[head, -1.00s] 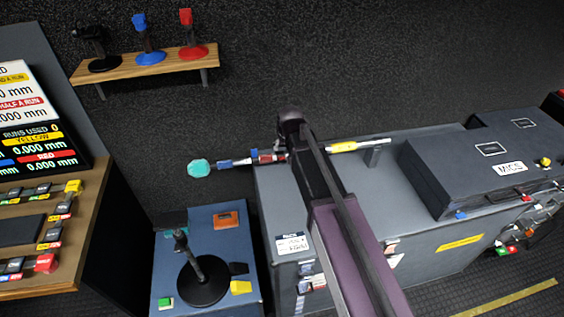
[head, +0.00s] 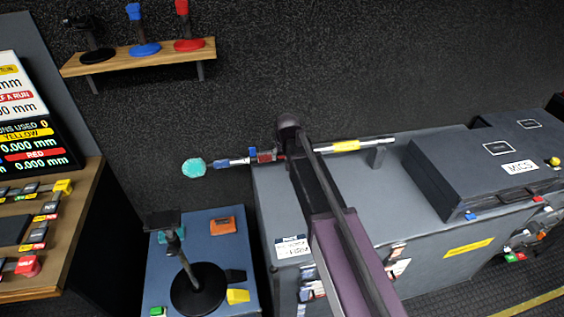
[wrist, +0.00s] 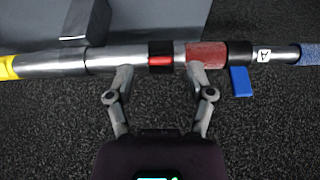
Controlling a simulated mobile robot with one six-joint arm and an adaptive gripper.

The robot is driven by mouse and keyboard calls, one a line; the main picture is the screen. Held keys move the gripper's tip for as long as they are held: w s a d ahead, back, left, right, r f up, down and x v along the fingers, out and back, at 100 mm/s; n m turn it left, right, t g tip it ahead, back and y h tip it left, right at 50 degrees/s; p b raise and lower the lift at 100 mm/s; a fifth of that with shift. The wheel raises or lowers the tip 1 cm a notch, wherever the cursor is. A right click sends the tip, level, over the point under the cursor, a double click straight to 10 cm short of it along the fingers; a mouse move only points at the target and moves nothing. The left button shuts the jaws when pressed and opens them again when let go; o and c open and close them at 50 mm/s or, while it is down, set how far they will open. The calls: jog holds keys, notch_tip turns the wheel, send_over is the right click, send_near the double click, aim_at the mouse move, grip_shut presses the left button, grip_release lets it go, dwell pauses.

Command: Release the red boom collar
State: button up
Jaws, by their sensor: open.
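The boom pole (head: 345,146) lies level across the grey case, with a teal fuzzy tip (head: 194,169) at its left end. In the wrist view it runs across the upper part of the picture. A black collar with a red piece (wrist: 161,61) faces me there, likely the red boom collar. A red sleeve (wrist: 207,54) is just right of it. A second black collar with a blue lever (wrist: 240,80) is further right, its lever hanging down. My gripper (wrist: 160,78) is open, fingers either side of the red-marked collar, tips near the pole; contact is unclear. In the head view my arm hides it.
A grey case (head: 345,235) stands under the pole, with a black MICS case (head: 478,170) on it. A blue box (head: 215,285) carries a black stand (head: 197,287). A wooden shelf (head: 130,58) hangs at the back left.

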jog(key=shift+b+x, duration=0.9)
jog(key=shift+x, duration=0.4)
grip_shut()
